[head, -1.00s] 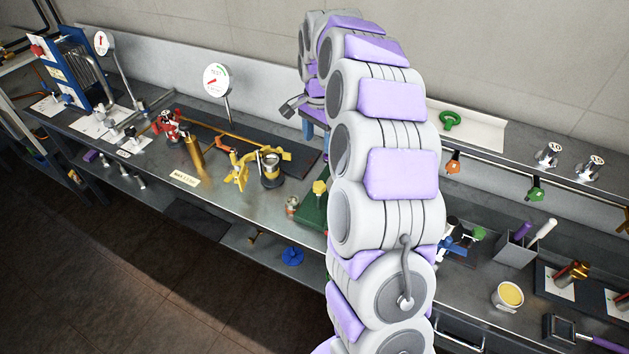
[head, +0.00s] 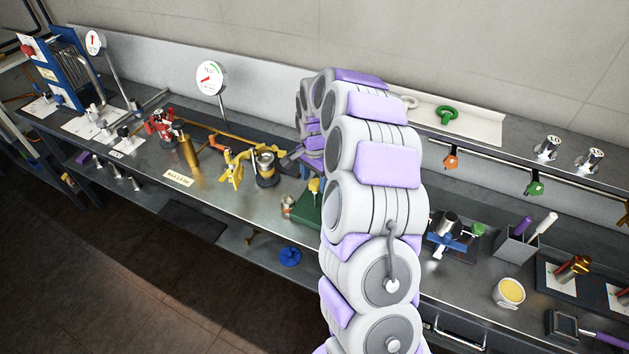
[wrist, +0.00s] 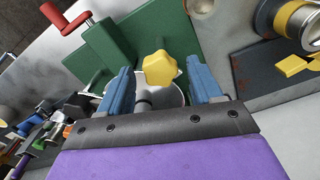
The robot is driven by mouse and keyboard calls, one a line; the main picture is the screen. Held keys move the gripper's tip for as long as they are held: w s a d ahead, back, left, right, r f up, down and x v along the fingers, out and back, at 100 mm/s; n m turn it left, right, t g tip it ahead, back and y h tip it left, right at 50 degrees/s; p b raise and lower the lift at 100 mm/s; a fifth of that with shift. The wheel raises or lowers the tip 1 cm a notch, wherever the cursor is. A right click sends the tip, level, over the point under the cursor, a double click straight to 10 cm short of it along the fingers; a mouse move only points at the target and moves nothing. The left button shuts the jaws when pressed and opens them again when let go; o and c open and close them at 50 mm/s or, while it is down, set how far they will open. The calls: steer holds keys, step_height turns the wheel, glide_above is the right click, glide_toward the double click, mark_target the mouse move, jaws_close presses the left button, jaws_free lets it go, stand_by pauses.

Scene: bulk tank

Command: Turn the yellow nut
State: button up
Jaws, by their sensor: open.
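In the head view the nut (head: 314,185) shows small beside my arm, on the green block (head: 308,210). My gripper (wrist: 159,75) is open, its two blue fingers on either side of the nut in the picture. I cannot tell how far above it they are, and no contact shows. My arm hides part of the block in the head view.
A yellow lugged fitting (head: 232,168) and a yellow-banded cylinder (head: 265,165) stand left of the green block. A red-handled crank (wrist: 72,22) sticks out beside the block. A gauge (head: 210,78) rises behind. The bench front is mostly clear.

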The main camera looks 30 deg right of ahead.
steer(key=shift+f, duration=0.35)
steer(key=shift+c, duration=0.2)
steer(key=c, duration=1)
